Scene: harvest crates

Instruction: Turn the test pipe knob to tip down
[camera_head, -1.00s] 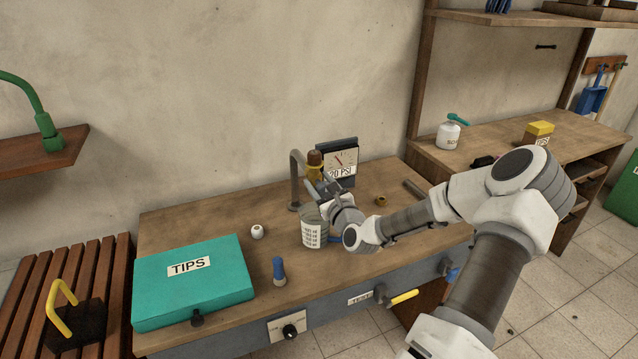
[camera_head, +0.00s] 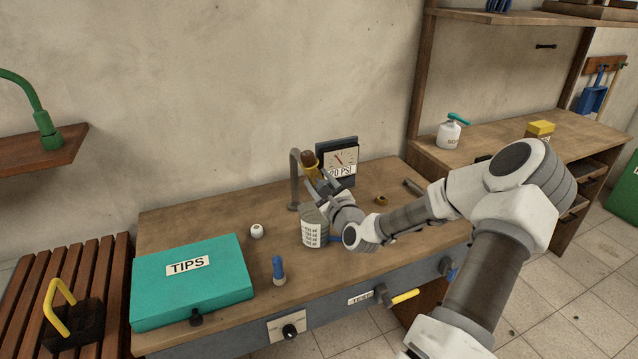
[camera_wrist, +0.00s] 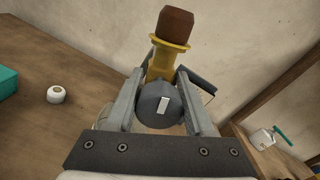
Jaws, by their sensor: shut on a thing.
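The test pipe (camera_head: 294,178) rises as a grey bent tube from the bench. A yellow holder with a brown tip (camera_head: 309,158) sits at its end, pointing up and tilted a little left in the head view. In the wrist view the yellow holder (camera_wrist: 165,60) and brown tip point up, beyond the knob. The test pipe knob (camera_wrist: 157,108) is a dark round piece with a white mark, seen between both fingers. My gripper (camera_head: 321,184) is shut on this knob; in the head view the knob is mostly hidden by the gripper.
A graduated beaker (camera_head: 314,233) stands just below my gripper. A 20 PSI gauge (camera_head: 342,157) stands right behind it. A teal TIPS case (camera_head: 190,285), a white cap (camera_head: 257,231) and a blue-and-white bottle-shaped piece (camera_head: 279,270) are to the left.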

